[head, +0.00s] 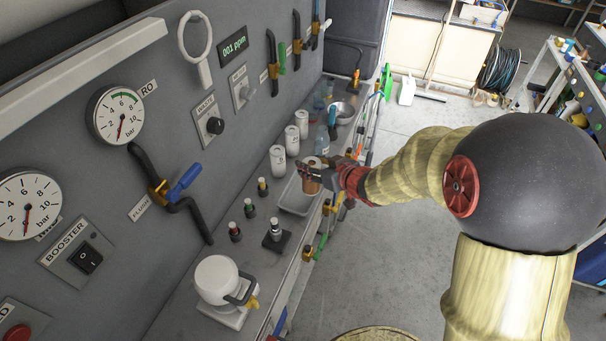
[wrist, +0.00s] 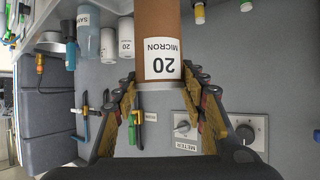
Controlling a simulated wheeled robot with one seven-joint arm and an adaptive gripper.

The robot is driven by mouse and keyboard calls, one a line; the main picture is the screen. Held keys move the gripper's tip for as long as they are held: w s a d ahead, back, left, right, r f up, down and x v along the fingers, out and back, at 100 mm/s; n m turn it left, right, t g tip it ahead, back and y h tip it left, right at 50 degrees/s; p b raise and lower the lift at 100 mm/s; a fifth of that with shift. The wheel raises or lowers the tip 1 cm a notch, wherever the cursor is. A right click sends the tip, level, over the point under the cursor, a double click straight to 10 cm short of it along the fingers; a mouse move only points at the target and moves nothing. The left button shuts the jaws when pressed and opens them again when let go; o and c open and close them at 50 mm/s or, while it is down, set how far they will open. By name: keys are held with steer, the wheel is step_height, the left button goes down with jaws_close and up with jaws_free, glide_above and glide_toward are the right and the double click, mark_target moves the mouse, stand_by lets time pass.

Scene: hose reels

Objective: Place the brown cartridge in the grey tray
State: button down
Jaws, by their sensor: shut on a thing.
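The brown cartridge (head: 312,182) is held upright in my gripper (head: 310,170). In the head view it appears over the far right part of the grey tray (head: 293,206), which lies on the counter along the panel. Whether the cartridge's lower end touches the tray cannot be told. In the wrist view the brown cartridge (wrist: 158,30) has a white label reading 20 MICRON, and my gripper's fingers (wrist: 165,90) are closed on either side of its pale end. The tray does not clearly show in the wrist view.
Three white canisters (head: 277,160) stand behind the tray by the panel, with a clear bluish bottle (head: 321,141) nearby. Small vials (head: 249,208) and a dark block (head: 276,240) sit nearer. A white lidded pot (head: 217,280) stands at the near end. Hoses and valves (head: 321,243) line the counter's front edge.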

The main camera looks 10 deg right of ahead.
steer(key=w+f+b, duration=0.6)
steer(key=w+f, duration=0.3)
steer(key=f, duration=0.2)
steer(key=shift+w, duration=0.2)
steer(key=c, duration=1.1)
jaws_free()
steer(key=shift+f, duration=0.1)
steer(key=shift+o, duration=0.2)
